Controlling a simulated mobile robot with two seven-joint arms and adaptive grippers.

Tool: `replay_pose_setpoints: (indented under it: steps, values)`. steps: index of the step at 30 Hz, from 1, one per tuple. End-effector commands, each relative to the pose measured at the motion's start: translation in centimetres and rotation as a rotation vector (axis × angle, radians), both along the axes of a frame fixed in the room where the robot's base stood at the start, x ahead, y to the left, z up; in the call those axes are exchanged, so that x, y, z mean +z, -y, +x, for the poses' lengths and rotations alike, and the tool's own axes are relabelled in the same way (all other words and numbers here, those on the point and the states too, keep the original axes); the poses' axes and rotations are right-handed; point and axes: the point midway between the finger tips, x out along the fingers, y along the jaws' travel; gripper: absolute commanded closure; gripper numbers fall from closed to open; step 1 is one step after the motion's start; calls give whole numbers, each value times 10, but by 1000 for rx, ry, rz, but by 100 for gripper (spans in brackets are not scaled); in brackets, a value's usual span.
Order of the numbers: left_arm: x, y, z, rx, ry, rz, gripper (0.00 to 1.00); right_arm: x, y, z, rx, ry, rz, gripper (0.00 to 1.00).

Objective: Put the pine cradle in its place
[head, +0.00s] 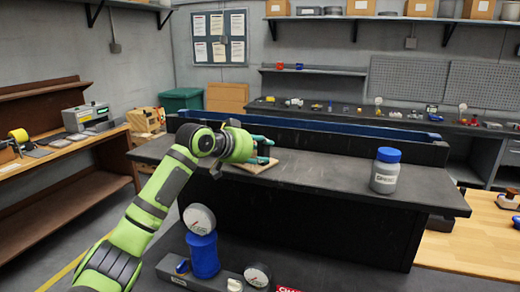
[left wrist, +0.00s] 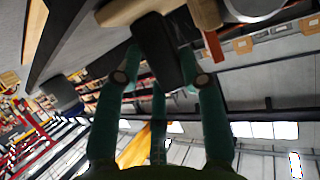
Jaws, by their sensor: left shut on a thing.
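The pine cradle (head: 257,168) shows in the head view as a flat piece of pale wood at the dark bench top, under my left gripper (head: 262,151). The gripper's teal fingers are shut on a dark upright block that appears to be the cradle's grip. In the left wrist view the left gripper (left wrist: 160,72) has this dark block between its fingers, with pale wood of the cradle (left wrist: 126,12) behind it. The fingers and wrist hide part of the cradle. I cannot tell whether its underside touches the bench. My right gripper is not in view.
A grey jar with a blue lid (head: 386,171) stands on the right of the dark bench (head: 330,185). A raised ledge (head: 330,130) runs along the back. Bench top between cradle and jar is clear. Gauges and a blue cylinder (head: 204,255) stand low in front.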

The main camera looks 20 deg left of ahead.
Motion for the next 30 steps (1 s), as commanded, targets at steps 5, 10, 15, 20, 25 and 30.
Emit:
replay_pose_setpoints:
  steps: [5, 10, 15, 20, 25, 30]
  values:
    - [3, 0, 0, 0, 7, 2, 32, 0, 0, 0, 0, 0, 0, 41]
    - [2, 0, 0, 0, 4, 1, 32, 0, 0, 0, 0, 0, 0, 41]
    - [1, -3, -5, 1, -2, 0, 32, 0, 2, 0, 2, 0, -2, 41]
    - [10, -10, -25, 3, 1, 4, 32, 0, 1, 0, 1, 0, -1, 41]
    - [26, -21, -58, 2, 5, 5, 32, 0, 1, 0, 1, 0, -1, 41]
    - [39, -30, -87, 2, 6, 5, 32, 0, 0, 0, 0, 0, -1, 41]
